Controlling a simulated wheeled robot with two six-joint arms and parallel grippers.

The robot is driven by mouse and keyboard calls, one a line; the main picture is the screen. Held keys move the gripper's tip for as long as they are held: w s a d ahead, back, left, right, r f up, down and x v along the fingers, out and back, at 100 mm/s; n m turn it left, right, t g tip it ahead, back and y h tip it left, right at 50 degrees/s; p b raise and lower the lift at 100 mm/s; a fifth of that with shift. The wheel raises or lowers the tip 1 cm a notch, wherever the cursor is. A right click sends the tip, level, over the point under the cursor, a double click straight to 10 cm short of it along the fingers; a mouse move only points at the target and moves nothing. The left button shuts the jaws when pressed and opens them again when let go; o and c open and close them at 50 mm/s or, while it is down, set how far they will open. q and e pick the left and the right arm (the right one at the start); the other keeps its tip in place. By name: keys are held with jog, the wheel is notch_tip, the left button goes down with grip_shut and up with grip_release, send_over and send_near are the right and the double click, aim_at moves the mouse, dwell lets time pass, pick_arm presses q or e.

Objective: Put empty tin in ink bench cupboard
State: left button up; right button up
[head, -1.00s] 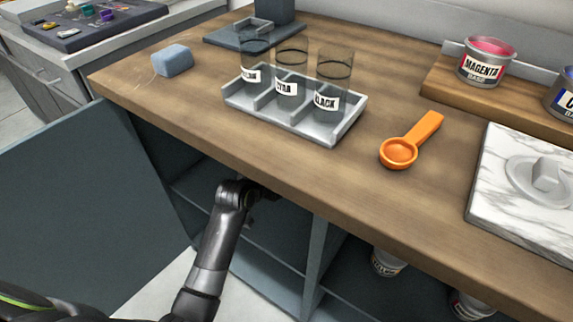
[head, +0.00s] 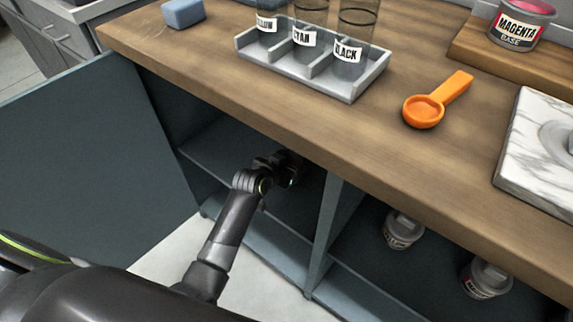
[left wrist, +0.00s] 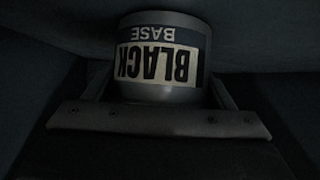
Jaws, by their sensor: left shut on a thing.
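My left gripper (left wrist: 160,95) is shut on a grey tin labelled "BLACK BASE" (left wrist: 160,60), whose label reads upside down in the left wrist view. In the head view my left arm reaches under the worktop into the left bay of the bench cupboard (head: 325,225). The left gripper (head: 292,170) is in shadow there, and the tin is hidden in that view. The cupboard door (head: 90,160) stands open on the left. I cannot tell from the dark wrist view whether the tin touches a shelf. My right gripper is not in view.
Two tins (head: 403,230) (head: 487,278) stand in the right bay. On the wooden top are a rack of labelled tubes (head: 345,90), an orange scoop (head: 425,112), a blue block (head: 183,13), a marble slab (head: 525,150) and a magenta tin (head: 520,25). The worktop edge overhangs my left arm.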

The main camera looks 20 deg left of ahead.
pick_arm(q)
jog(key=shift+f, duration=0.1)
jog(key=o, duration=1.3)
jog(key=shift+f, duration=0.1)
